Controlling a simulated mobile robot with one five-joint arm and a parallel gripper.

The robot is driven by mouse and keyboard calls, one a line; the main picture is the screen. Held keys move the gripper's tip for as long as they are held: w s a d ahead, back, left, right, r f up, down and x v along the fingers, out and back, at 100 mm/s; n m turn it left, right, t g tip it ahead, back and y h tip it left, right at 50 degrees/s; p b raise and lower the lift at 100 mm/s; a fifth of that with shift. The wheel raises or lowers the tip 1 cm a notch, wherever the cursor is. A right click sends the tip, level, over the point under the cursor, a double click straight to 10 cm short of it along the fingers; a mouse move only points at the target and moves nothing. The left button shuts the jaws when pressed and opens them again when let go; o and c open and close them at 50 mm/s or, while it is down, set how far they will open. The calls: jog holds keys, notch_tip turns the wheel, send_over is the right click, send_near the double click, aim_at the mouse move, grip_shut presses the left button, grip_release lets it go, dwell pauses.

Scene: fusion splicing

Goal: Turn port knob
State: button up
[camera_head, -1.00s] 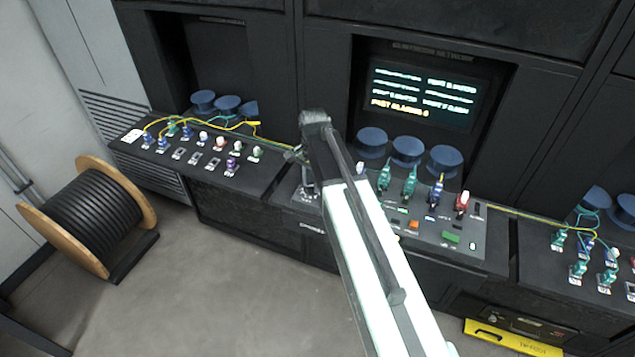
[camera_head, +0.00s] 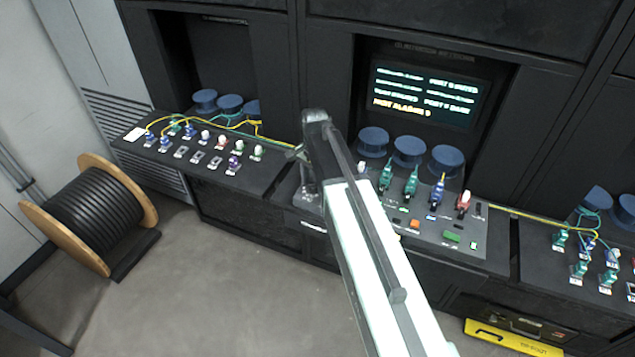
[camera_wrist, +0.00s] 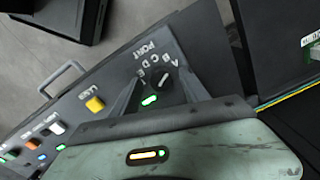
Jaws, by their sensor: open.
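The port knob (camera_wrist: 163,83) is a small dark round knob with a pale pointer line. It stands on the sloped console panel, beside the printed letters A to E and the word PORT, in the wrist view. My gripper (camera_wrist: 160,73) is open, with one dark finger on each side of the knob. I cannot tell whether either finger touches it. In the head view my arm covers the knob, and the gripper shows only in part, at the left end of the middle console (camera_head: 470,262).
A yellow button (camera_wrist: 95,104) and other buttons line the same panel. A metal handle (camera_wrist: 63,77) juts from its edge. Above the middle console is a lit screen (camera_head: 425,95) with an amber line. Several cabled connectors (camera_head: 411,183) stand to the right. A cable spool (camera_head: 90,210) stands on the floor at left.

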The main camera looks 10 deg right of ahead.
aim_at(313, 184)
notch_tip(313, 184, up, 8)
jog(key=p, duration=0.7)
jog(key=shift+d+p, duration=0.1)
jog(key=shift+p, duration=0.3)
jog(key=shift+f, duration=0.1)
jog(key=m, duration=0.7)
jog(key=shift+w, duration=0.2)
notch_tip(313, 184, down, 8)
jog(key=b, duration=0.8)
